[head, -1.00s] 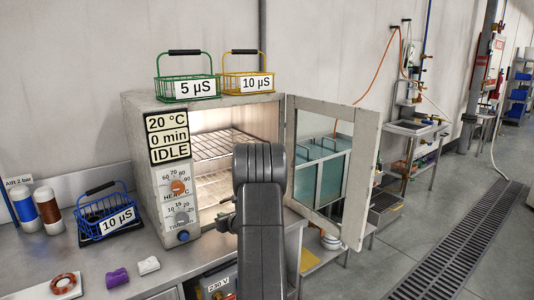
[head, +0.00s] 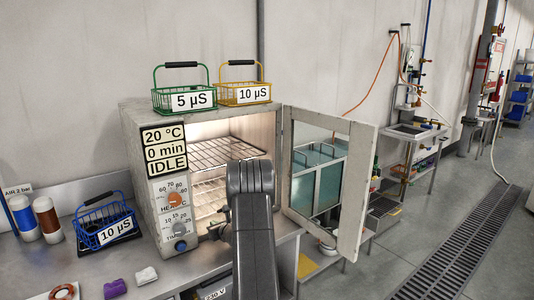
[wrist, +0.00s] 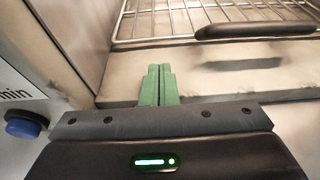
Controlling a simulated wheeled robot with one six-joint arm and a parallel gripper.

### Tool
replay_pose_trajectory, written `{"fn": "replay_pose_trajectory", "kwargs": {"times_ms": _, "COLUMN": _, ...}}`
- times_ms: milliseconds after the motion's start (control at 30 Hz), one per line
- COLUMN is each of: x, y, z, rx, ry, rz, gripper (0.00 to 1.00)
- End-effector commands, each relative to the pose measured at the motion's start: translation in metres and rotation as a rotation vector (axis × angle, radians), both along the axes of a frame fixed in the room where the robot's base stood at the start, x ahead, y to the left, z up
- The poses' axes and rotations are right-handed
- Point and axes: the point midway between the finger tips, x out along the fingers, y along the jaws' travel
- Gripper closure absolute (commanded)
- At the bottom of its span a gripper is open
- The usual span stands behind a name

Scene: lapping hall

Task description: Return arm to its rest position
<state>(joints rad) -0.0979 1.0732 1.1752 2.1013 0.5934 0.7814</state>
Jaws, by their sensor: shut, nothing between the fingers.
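My gripper (wrist: 158,84) shows in the wrist view with its two green fingers pressed together and nothing between them. It is in front of the open oven chamber, close to its front sill (wrist: 190,88). A wire rack with a dark handle (wrist: 255,30) lies beyond the fingertips, apart from them. In the head view my arm stands before the oven (head: 160,220) and hides part of its opening; the gripper itself is hidden there.
The oven door (head: 350,190) stands open to the right. A green basket (head: 183,98) and a yellow basket (head: 243,93) sit on top of the oven. A blue basket (head: 105,224) stands on the bench at left, near a purple piece (head: 115,289) and a white piece (head: 145,276).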

Motion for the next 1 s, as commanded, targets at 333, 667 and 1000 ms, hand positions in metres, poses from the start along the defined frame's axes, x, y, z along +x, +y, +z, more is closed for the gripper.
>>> {"fn": "replay_pose_trajectory", "kwargs": {"times_ms": 333, "x": -0.054, "y": -0.041, "z": 0.002, "rx": -0.001, "ry": 0.005, "rz": -0.003, "gripper": 1.00}}
{"fn": "replay_pose_trajectory", "kwargs": {"times_ms": 667, "x": -0.108, "y": -0.080, "z": 0.004, "rx": 0.001, "ry": 0.004, "rz": -0.003, "gripper": 1.00}}
{"fn": "replay_pose_trajectory", "kwargs": {"times_ms": 1000, "x": -0.163, "y": -0.120, "z": 0.000, "rx": 0.001, "ry": 0.004, "rz": -0.004, "gripper": 1.00}}
